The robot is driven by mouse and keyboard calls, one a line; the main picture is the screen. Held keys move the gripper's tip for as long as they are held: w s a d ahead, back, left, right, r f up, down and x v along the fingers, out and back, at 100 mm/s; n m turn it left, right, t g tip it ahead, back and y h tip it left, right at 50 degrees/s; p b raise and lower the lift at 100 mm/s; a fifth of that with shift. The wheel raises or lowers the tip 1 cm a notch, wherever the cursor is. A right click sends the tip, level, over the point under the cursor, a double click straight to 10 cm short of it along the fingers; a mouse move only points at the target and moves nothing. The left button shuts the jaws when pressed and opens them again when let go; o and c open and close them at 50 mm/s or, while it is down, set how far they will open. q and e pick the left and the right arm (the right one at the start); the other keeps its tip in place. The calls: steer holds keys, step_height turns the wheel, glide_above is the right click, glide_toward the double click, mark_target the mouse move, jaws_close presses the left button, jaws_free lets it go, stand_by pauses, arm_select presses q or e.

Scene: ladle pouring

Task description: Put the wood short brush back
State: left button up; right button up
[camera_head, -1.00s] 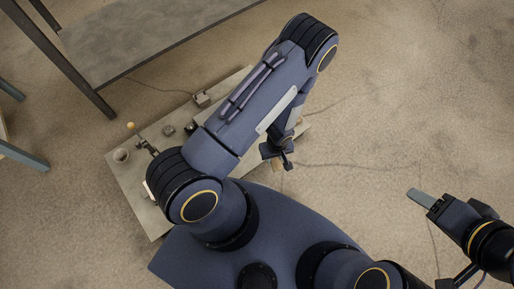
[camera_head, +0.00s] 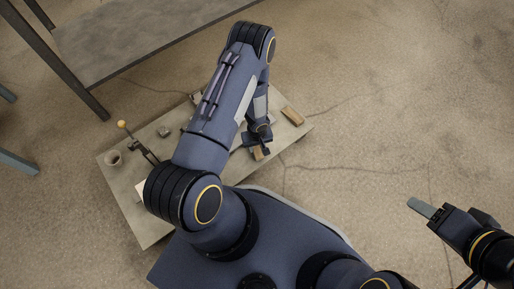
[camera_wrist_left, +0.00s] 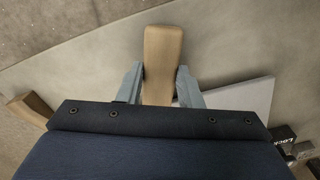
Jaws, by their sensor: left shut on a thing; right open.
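A wooden block-like piece (camera_wrist_left: 163,60), which I take for the wood short brush, is between the fingers of my left gripper (camera_wrist_left: 161,82) in the left wrist view. Its bristles do not show. In the head view the piece (camera_head: 258,154) shows at the tip of my left gripper (camera_head: 258,146), over the right part of the low table (camera_head: 150,228). I cannot tell whether it touches the table. My right gripper (camera_head: 430,210) is open and empty, out over the floor at the right.
A second wooden piece (camera_head: 292,116) lies near the table's right end. A small cup (camera_head: 113,158), a yellow ball on a dark stick (camera_head: 122,125) and a dark small object (camera_head: 164,131) are at the left. A pale flat item (camera_wrist_left: 235,98) lies beside the held piece.

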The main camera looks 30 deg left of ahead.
arm_select(q)
steer(key=shift+f, duration=0.1)
steer(key=shift+f, duration=0.1)
steer(key=o, duration=0.9)
